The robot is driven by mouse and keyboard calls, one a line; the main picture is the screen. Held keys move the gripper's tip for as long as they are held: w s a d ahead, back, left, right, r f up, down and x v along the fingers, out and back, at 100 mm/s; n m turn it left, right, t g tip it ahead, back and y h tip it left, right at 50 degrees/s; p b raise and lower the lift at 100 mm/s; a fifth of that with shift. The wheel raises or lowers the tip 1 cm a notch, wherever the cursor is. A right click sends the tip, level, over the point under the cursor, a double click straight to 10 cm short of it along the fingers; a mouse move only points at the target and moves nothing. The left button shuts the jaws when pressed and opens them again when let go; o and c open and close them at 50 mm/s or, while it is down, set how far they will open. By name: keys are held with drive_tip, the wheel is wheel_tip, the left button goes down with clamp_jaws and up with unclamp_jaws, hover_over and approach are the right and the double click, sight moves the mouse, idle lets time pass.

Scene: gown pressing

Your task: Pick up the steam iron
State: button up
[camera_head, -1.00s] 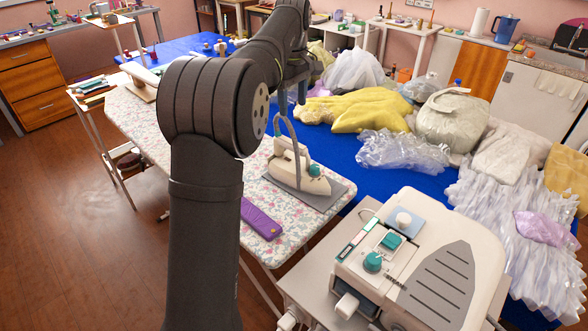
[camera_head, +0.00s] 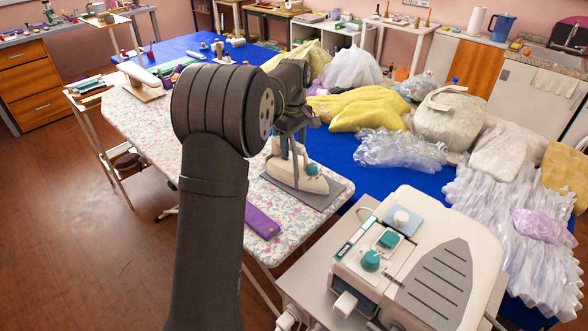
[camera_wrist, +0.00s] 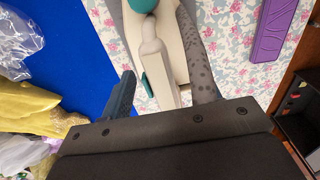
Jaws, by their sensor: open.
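The steam iron (camera_head: 305,180) is cream with a teal knob and sits on a grey rest pad (camera_head: 325,201) on the floral ironing board. My gripper (camera_head: 293,133) is above the iron, pointing down at its handle. In the wrist view, the iron's pale handle (camera_wrist: 155,60) runs between the open jaws (camera_wrist: 160,88). One dark finger stands left of the handle. A speckled grey length, apparently the iron's hose, lies right of it and partly hides that side. I cannot tell whether either finger touches the handle.
A purple case (camera_head: 262,221) lies on the floral board (camera_head: 145,118) near its front. A cream machine with teal controls (camera_head: 430,255) stands at the front right. Clear plastic bags (camera_head: 400,150) and yellow cloth (camera_head: 368,108) lie on the blue table behind.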

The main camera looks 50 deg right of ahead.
sight(294, 152)
wheel_tip(294, 152, down, 4)
drive_tip(key=shift+s+d+r, duration=0.1)
drive_tip(key=shift+d+r, duration=0.05)
drive_tip(key=shift+r, duration=0.1)
clamp_jaws()
drive_tip(key=shift+r, duration=0.1)
idle(1.2)
